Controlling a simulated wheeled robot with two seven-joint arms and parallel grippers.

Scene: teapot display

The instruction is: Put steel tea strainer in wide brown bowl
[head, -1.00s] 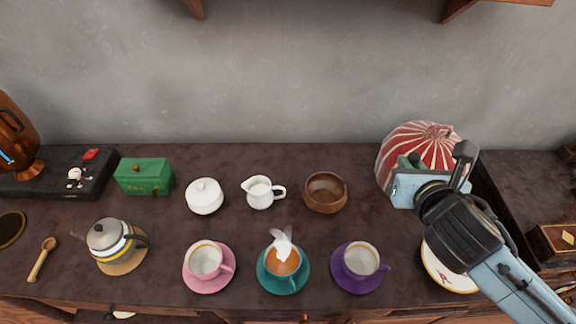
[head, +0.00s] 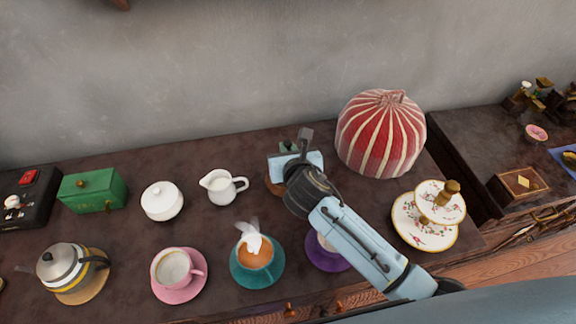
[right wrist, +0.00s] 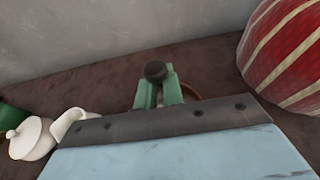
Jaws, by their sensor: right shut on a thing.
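My right gripper (head: 288,148) is over the wide brown bowl (head: 273,187), whose visible part is a small brown edge; my gripper and arm hide the rest. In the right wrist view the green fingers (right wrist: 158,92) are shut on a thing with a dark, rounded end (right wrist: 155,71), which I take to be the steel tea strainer. Its remaining part is hidden, so I cannot tell whether it touches the bowl. A bit of the bowl's rim (right wrist: 190,91) shows behind the fingers. My left gripper is not in view.
A white creamer (head: 221,187) and a lidded white pot (head: 161,201) stand left of the bowl. A red striped dome (head: 383,136) is to its right. Cups on pink, teal and purple saucers (head: 330,261) line the front. A tiered stand (head: 425,235) is at right.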

